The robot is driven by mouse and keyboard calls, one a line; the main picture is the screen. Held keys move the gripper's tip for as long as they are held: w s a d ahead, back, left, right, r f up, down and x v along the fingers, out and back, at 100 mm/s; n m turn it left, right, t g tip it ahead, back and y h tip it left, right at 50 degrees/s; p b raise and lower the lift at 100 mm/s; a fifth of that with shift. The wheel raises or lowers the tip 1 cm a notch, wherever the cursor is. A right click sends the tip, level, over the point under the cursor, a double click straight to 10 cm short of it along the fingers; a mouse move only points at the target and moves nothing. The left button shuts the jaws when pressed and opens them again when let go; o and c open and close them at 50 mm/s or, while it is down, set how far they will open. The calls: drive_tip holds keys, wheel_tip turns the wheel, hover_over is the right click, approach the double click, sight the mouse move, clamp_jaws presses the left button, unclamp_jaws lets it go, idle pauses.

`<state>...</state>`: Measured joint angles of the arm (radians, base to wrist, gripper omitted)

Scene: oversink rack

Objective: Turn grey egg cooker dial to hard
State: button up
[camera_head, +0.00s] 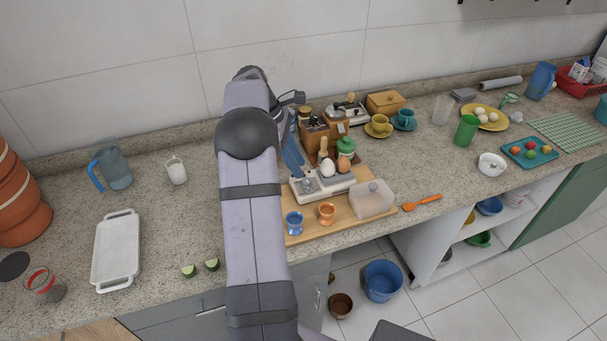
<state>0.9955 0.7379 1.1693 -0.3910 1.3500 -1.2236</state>
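The grey egg cooker (336,182) sits on a wooden board on the counter, right of my arm. Eggs show at its back edge. A pale control part with a small dial (309,185) is at its left end; the dial's setting is too small to read. My arm crosses the middle of the view and bends down behind itself. My gripper (298,168) shows only in part as a blue-grey shape just above the cooker's left end. I cannot tell whether it touches the dial, and its fingertips are not clear.
A clear lidded box (372,199), an orange egg cup (326,213) and a blue egg cup (294,222) stand close in front on the board (318,231). Behind are wooden boxes (385,102) and a green-topped jar (346,146). An orange spatula (422,202) lies to the right.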

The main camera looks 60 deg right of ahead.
sight(306, 180)
drive_tip(key=shift+p+x, duration=0.55)
drive_tip(key=shift+x, duration=2.05)
clamp_jaws()
